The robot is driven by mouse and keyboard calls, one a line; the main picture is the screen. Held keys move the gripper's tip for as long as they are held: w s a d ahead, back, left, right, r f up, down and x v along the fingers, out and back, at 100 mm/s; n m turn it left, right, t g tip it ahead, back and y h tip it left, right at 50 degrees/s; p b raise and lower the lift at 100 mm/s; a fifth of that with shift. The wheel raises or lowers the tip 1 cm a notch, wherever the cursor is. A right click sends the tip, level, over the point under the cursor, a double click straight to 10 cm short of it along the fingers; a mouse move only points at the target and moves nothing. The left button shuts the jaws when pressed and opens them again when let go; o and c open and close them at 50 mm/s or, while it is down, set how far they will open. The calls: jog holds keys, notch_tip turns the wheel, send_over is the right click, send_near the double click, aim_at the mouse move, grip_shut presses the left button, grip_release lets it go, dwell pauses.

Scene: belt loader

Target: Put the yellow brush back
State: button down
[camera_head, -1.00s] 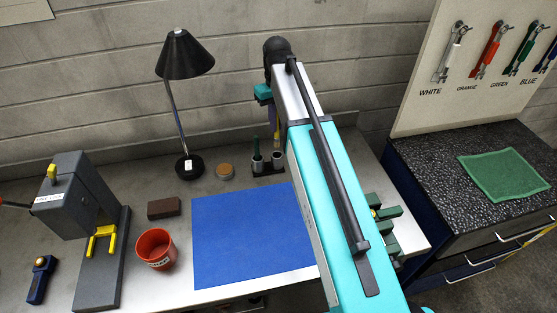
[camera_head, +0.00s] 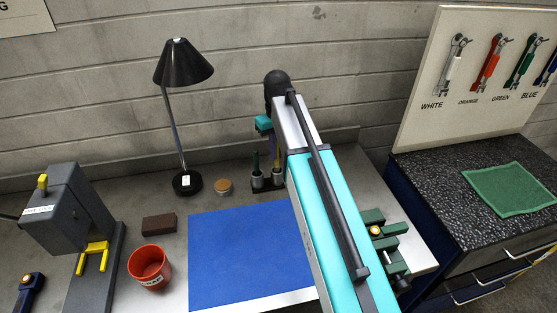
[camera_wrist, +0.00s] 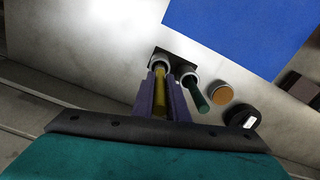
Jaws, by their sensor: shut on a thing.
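The yellow brush (camera_wrist: 159,92) stands between the two purple fingers of my gripper (camera_wrist: 165,98) in the wrist view, and the fingers are shut on it. Its far end meets a round metal cup (camera_wrist: 160,59) of the dark brush holder; I cannot tell how deep it sits. My arm hides part of the holder in the head view.
A round tan-topped tin (camera_head: 223,186) and a black lamp (camera_head: 187,182) stand left of the holder. A blue mat (camera_head: 245,255), a brown block (camera_head: 159,225), a red cup (camera_head: 149,267) and a grey press (camera_head: 72,220) are nearer. A green vise-like fixture (camera_head: 388,235) is at right.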

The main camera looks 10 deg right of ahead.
aim_at(277, 169)
jog(key=shift+f+b, duration=1.2)
jog(key=shift+f, duration=0.65)
jog(key=shift+f, duration=0.2)
jog(key=c, duration=1.7)
grip_release()
jog(key=shift+c, duration=0.2)
jog(key=shift+r+p, duration=3.25)
jog(key=shift+r, duration=2.95)
jog(key=shift+f, duration=0.1)
